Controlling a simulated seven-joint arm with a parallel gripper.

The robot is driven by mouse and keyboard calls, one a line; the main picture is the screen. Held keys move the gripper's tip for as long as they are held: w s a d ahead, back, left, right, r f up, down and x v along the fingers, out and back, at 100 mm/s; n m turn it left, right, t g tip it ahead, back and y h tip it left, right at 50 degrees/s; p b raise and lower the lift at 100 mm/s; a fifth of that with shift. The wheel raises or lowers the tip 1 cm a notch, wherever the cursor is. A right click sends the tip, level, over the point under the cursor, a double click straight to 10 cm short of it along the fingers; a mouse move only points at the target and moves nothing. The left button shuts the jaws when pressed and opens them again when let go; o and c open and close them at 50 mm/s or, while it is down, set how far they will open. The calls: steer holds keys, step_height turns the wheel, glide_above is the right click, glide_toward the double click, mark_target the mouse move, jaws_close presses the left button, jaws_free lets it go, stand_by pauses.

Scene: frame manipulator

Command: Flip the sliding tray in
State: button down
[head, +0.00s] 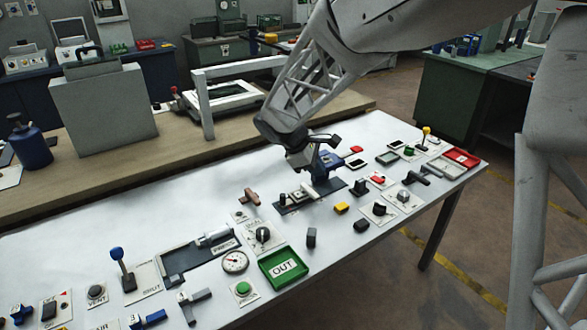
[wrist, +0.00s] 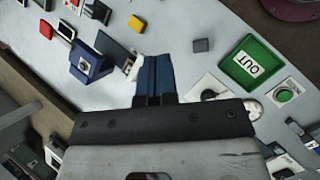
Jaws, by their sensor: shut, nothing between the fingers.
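A dark base plate with a pale sliding piece (head: 299,196), which looks like the sliding tray, lies on the white table below my gripper (head: 310,172). Part of it is hidden by my gripper. In the wrist view my gripper's blue fingers (wrist: 155,72) are together and empty. A pale edge (wrist: 133,68) shows just left of the fingertips; I cannot tell whether they touch it. A blue block with a pale square face (wrist: 90,64) stands further left in that view. The rest of the tray is hidden behind my fingers and hand.
A green tray marked OUT (head: 284,268) lies in front, and a red tray (head: 462,157) lies at the far right. Knobs, a gauge (head: 235,261) and a blue-topped lever (head: 121,262) crowd the panel. A wooden bench (head: 120,160) with a white frame runs behind.

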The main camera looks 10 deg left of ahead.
mark_target(303, 183)
steer(key=w+a+f+n+t, duration=0.1)
steer(key=a+f+n, duration=0.1)
steer(key=a+f, duration=0.2)
steer(key=w+a+f+n+t+h, duration=0.1)
steer(key=w+a+f+n, duration=0.1)
steer(key=a, duration=0.8)
steer(key=w+a+f+n, duration=0.2)
steer(key=a+f+n, duration=0.1)
steer(key=a+f, duration=0.3)
steer(key=shift+w+a+f+n+t+h, duration=0.3)
steer(key=shift+a+f+n+t, duration=0.1)
steer(key=shift+a, duration=0.4)
steer(key=shift+x, duration=5)
steer(key=shift+d, duration=0.1)
steer(key=w+d, duration=0.9)
